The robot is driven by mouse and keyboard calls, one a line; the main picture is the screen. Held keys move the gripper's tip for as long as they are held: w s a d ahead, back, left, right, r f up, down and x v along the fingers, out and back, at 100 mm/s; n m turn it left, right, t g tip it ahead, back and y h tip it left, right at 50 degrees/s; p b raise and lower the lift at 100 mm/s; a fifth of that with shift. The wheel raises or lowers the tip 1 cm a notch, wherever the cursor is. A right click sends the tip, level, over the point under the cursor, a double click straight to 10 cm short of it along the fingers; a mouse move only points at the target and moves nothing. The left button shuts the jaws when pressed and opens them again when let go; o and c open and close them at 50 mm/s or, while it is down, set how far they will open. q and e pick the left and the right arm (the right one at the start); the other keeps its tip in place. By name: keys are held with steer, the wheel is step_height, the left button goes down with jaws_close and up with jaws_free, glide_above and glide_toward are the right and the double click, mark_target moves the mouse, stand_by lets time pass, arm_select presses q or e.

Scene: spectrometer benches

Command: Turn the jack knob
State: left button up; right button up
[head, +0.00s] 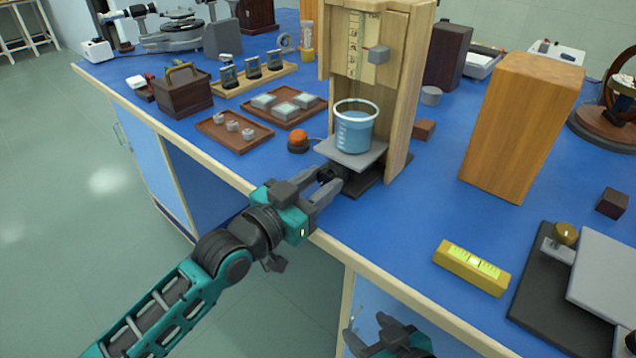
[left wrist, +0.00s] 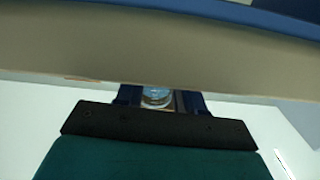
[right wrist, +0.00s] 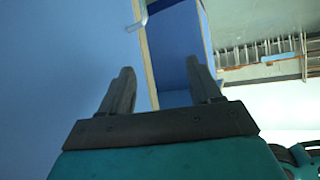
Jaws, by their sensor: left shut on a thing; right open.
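A lab jack with a grey top plate (head: 350,155) and a dark base (head: 365,187) stands near the front edge of the blue bench. A glass beaker of blue liquid (head: 354,135) stands upright on the plate, in front of a wooden frame. My left gripper (head: 331,182) is at the jack's front left, below the plate, shut on the jack knob. The knob is mostly hidden by the fingers. In the left wrist view the fingers (left wrist: 160,98) are dark, with the beaker's blue liquid between them. My right gripper (head: 368,333) is low in front of the bench, open and empty.
The wooden frame (head: 402,95) rises right behind the jack. A yellow level (head: 472,267) and a wooden block (head: 520,125) are to the right. The bench between is clear.

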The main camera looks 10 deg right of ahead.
arm_select(q)
steer(key=shift+r+n+p, duration=0.1)
steer(key=shift+n+p, duration=0.35)
steer(key=shift+n, duration=0.05)
steer(key=o, duration=1)
steer(key=shift+o, duration=0.2)
arm_select(e)
steer(key=shift+a+r, duration=0.1)
steer(key=shift+r, duration=0.35)
arm_select(q)
steer(key=shift+a, duration=0.1)
steer(key=p+v, duration=0.2)
steer(key=v, duration=1)
steer(key=shift+s+a, duration=0.25)
steer(key=shift+s, duration=0.05)
arm_select(e)
steer(key=shift+r, duration=0.95)
steer(key=shift+c, duration=0.4)
